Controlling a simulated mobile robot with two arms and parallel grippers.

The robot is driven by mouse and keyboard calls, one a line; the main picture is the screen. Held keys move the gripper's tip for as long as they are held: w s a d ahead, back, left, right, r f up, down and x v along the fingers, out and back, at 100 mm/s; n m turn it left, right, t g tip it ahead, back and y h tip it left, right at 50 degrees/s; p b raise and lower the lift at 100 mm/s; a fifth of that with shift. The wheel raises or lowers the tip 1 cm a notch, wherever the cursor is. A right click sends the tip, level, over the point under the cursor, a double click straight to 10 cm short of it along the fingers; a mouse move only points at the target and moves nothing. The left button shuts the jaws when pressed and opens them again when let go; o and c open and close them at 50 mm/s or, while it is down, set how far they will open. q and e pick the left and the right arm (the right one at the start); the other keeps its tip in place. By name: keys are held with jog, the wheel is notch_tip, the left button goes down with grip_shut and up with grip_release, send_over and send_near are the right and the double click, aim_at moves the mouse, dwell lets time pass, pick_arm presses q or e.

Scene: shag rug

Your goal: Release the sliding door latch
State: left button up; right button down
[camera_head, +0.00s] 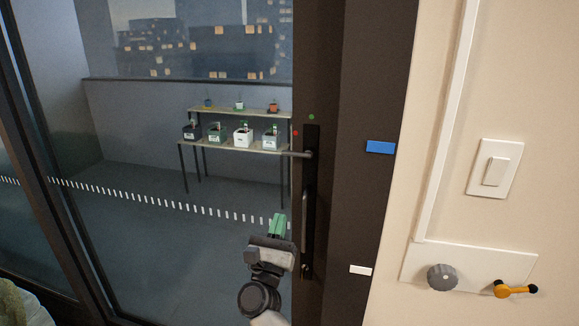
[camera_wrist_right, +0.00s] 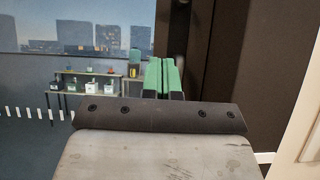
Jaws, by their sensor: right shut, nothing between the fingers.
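The glass sliding door (camera_head: 130,210) has a dark frame on its right side. A dark handle plate on the frame carries a latch lever (camera_head: 301,154) pointing left, with a red dot and a green dot above it. A vertical pull handle (camera_head: 305,215) is below the lever. My right gripper (camera_head: 278,224) is just left of the pull handle and below the lever, with no visible hold on either. In the right wrist view its green fingers (camera_wrist_right: 164,78) are together and empty, and they hide part of the handle behind them. My left gripper is not in view.
A plant shelf (camera_head: 240,145) with several pots stands beyond the glass. On the right, the beige wall has a light switch (camera_head: 495,168), a grey knob (camera_head: 443,277) and a yellow lever (camera_head: 514,289). A blue tag (camera_head: 381,147) and a white tag (camera_head: 361,270) are on the dark jamb.

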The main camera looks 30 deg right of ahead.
jog(key=shift+s+a+r+p+x, duration=0.2)
jog(key=shift+r+p+x, duration=0.15)
jog(key=shift+p+x, duration=1.4)
jog(key=shift+s+a+r+p+x, duration=0.15)
jog(key=shift+r+p+x, duration=0.5)
jog(key=shift+x, duration=1.85)
jog(key=shift+s+a+r+p+x, duration=0.1)
jog(key=shift+a+p+x, duration=0.15)
jog(key=shift+p+x, duration=1.6)
jog(key=shift+w+d+r+b, duration=0.1)
jog(key=shift+w+d+b, duration=0.1)
jog(key=shift+b, duration=0.25)
